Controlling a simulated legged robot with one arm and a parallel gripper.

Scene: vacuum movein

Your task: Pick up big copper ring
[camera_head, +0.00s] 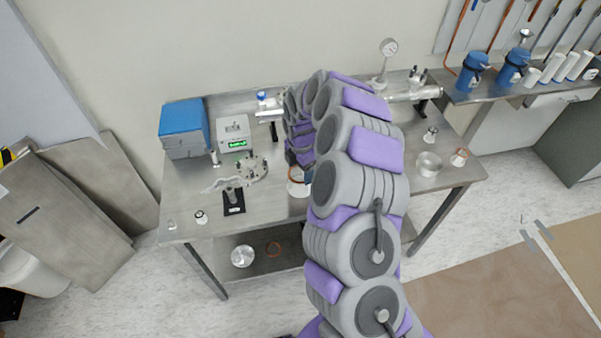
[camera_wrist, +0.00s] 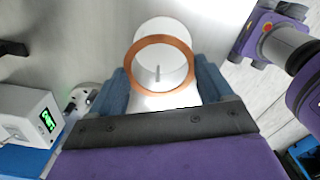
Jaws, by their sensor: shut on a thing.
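The big copper ring (camera_wrist: 163,39) lies flat over a white round stand (camera_wrist: 150,31) in the wrist view. I cannot tell whether it rests on the stand or is slightly above it. My gripper (camera_wrist: 161,78) is shut on the ring, with a blue finger on each side of its outer edge. In the head view, the ring (camera_head: 293,172) and white stand (camera_head: 297,188) show near the middle of the steel table (camera_head: 276,206); my arm hides most of my gripper there.
A grey device (camera_head: 234,132) with a green display and a blue-topped box (camera_head: 184,125) stand at left. A flanged metal part (camera_head: 251,168) and a black-based post (camera_head: 233,200) are near the ring.

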